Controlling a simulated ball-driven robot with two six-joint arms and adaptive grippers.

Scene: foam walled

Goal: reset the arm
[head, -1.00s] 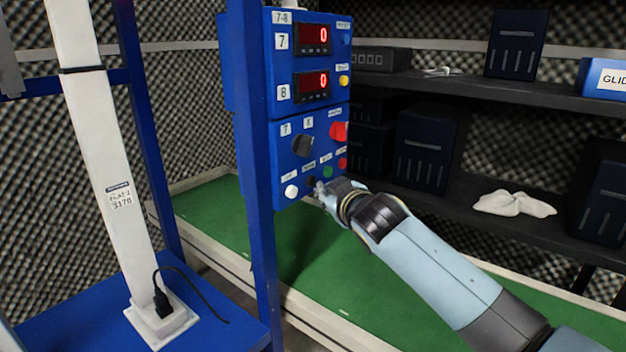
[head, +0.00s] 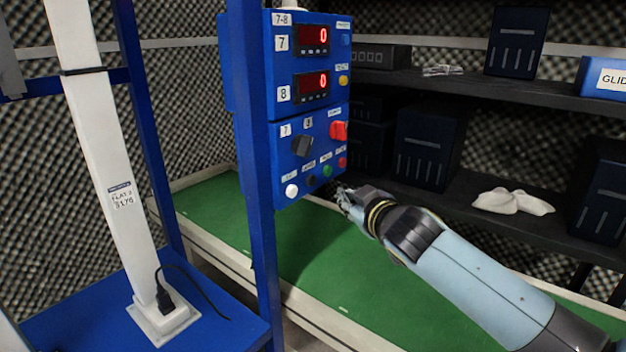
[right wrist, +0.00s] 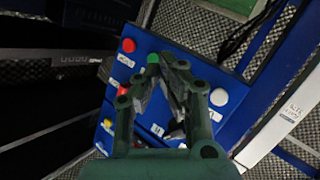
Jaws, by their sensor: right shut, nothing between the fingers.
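My right gripper (head: 345,198) is in the head view, just right of and below the lower part of the blue control box (head: 283,235). Its fingers are shut and empty, with a small gap to the panel. In the right wrist view the closed fingers (right wrist: 165,72) show in front of the blue panel (right wrist: 190,60), with a green button (right wrist: 153,58) at their tips and a white button (right wrist: 218,97) to their right. My left gripper is in neither view.
A blue post (head: 258,200) stands left of the control box. A green conveyor belt (head: 330,262) runs below my right arm. Dark shelves (head: 480,92) with black boxes (head: 425,148) and a white cloth (head: 513,202) stand at the right. A white column (head: 105,165) stands at the left.

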